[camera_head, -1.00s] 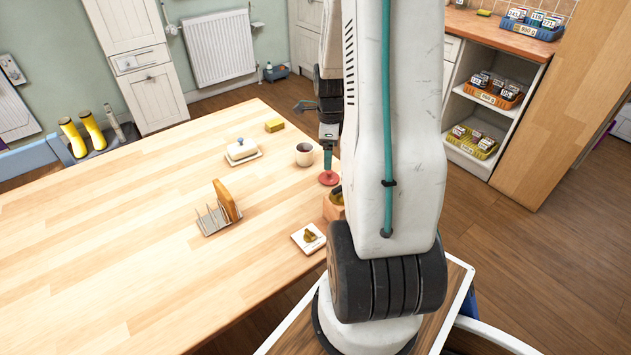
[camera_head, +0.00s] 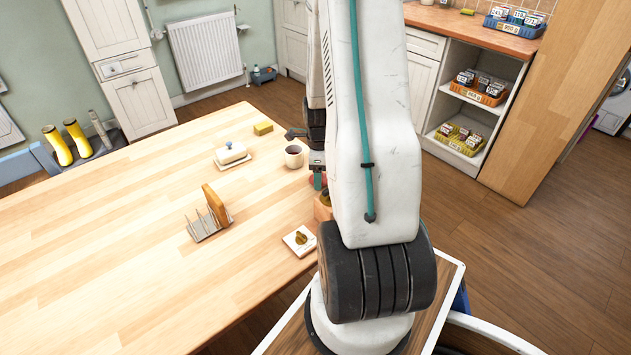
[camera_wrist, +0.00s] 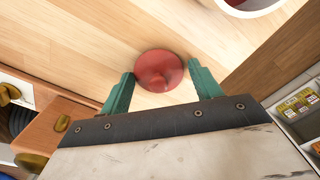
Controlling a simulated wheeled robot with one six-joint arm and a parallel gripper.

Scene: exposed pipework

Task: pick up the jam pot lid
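The jam pot lid looks to be the round red disc with a small raised knob (camera_wrist: 158,70), lying on the wooden table in the wrist view. In the head view only a red sliver (camera_head: 311,181) shows beside my fingers. My gripper (camera_wrist: 162,72) is open, with one teal finger on each side of the lid. Small gaps seem to show between fingers and lid. In the head view my gripper (camera_head: 318,180) is low over the table's right edge, partly hidden by my arm.
A mug (camera_head: 293,157) stands just behind the lid. A wooden box (camera_head: 322,209) with a brass-coloured item is close in front. The table's left part is clear.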

